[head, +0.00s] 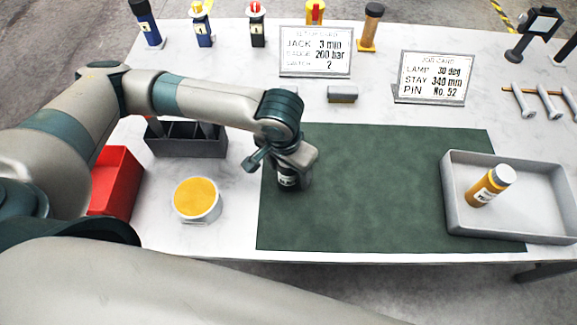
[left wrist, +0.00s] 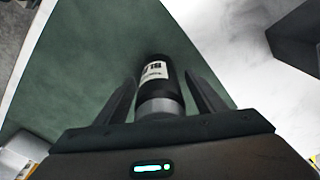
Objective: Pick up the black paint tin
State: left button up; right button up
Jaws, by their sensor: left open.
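The black paint tin (head: 287,183) stands on the left part of the dark green mat (head: 375,190), partly hidden under my left gripper (head: 293,165). In the left wrist view the tin (left wrist: 156,88) is a black cylinder with a white label and a grey band at the end near the palm. The open fingers of my left gripper (left wrist: 160,85) lie on either side of it, with a narrow gap showing at each side. My right gripper is not in view.
A grey tray (head: 455,205) with an amber bottle (head: 489,186) is at the right. A tub with a yellow top (head: 197,199), a red bin (head: 116,184) and a dark divided box (head: 190,146) are at the left. Two cards (head: 316,52) (head: 432,76) stand behind the mat.

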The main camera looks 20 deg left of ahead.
pick_arm(q)
jog(key=shift+f, duration=0.55)
jog(key=c, duration=1.4)
jog(key=shift+r, duration=0.1)
jog(key=shift+w+r, duration=0.1)
jog(key=shift+r, duration=0.45)
jog(key=r, duration=0.1)
jog(key=d+r+b, duration=0.1)
jog(key=r, duration=0.1)
jog(key=shift+r, duration=0.1)
jog(key=d+r, duration=0.2)
jog(key=d, duration=0.1)
jog(key=d+r+b, duration=0.1)
jog(key=d+r, duration=0.1)
jog(key=d, duration=0.2)
jog(key=d+r+b, duration=0.1)
jog(key=d+r, duration=0.1)
jog(key=d, duration=0.1)
jog(key=shift+w+d+r, duration=0.2)
jog(key=shift+d+r, duration=0.1)
jog(key=shift+d, duration=0.05)
